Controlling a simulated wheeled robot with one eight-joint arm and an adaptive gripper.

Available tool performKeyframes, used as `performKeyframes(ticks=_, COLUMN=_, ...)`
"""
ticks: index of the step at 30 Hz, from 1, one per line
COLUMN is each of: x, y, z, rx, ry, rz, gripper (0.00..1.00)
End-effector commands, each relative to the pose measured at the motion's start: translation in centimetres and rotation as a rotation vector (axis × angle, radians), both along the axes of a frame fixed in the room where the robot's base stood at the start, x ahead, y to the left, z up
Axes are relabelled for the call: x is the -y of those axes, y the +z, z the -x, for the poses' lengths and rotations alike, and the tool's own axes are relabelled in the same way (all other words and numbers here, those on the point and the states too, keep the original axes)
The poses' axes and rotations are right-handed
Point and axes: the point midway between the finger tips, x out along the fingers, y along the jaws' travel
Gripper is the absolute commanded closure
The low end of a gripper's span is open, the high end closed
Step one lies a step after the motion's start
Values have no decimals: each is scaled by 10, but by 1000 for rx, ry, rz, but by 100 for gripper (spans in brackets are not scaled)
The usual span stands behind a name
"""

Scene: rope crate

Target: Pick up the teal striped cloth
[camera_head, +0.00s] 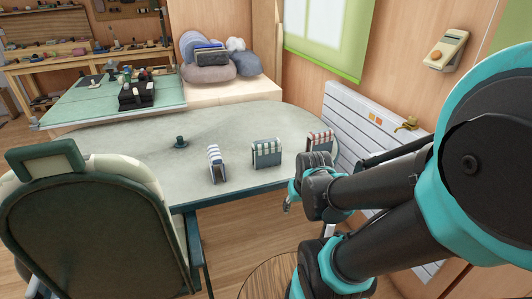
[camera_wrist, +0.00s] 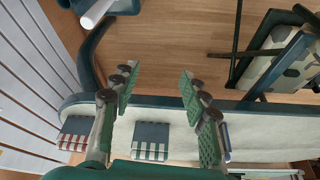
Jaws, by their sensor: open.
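The teal striped cloth (camera_head: 266,154) stands on the grey table, a flat upright shape with teal and white stripes along its top. It is the middle of three striped cloths in the head view. In the wrist view the teal striped cloth (camera_wrist: 151,138) lies beyond the space between my two fingers, not touched by them. My gripper (camera_wrist: 158,84) is open and empty, with green pads on its fingers. In the head view my gripper (camera_head: 291,198) is by the table's near edge, to the lower right of the teal cloth.
A red striped cloth (camera_head: 320,141) stands right of the teal one and a blue striped cloth (camera_head: 216,163) left of it. A small dark object (camera_head: 180,142) sits farther left on the table (camera_head: 130,148). A chair (camera_head: 95,225) stands at the near left; a white slatted panel (camera_head: 362,125) is at the right.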

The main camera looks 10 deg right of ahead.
Motion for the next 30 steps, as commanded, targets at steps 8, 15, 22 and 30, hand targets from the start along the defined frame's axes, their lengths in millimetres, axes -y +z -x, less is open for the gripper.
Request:
performKeyframes(ticks=8, x=0, y=0, z=0, rx=0, ry=0, rz=0, gripper=55)
performKeyframes(ticks=15, x=0, y=9, z=-16, rx=-14, ry=-45, rz=-7, gripper=30)
performKeyframes(ticks=22, x=-4, y=48, z=-92, rx=-77, ry=-287, rz=-29, gripper=29)
performKeyframes(ticks=30, x=-21, y=88, z=-192, rx=-117, ry=-641, rz=-25, gripper=29)
